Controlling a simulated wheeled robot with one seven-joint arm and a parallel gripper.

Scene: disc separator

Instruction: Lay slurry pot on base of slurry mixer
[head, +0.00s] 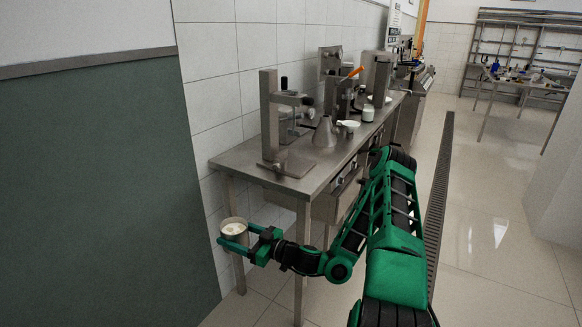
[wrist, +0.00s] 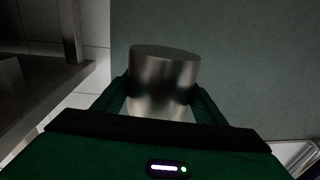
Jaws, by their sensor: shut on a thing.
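The slurry pot (head: 234,230) is a small metal cup with pale contents. My green gripper (head: 236,238) is shut around it and holds it upright, left of the table's near end and below the tabletop level. In the wrist view the pot (wrist: 165,75) shows as a shiny cylinder between the two fingers of my gripper (wrist: 163,95). What looks like the slurry mixer (head: 268,115) stands at the near end of the table, with a tall metal column and a flat base plate (head: 287,165). The base plate looks bare. The pot is apart from it.
The metal table (head: 240,161) runs away along the tiled wall. A metal cone (head: 325,133), a white dish (head: 348,124), a white-filled jar (head: 368,112) and other machines stand farther along it. A dark green wall panel (head: 100,190) is at left. The table edge lies between pot and base.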

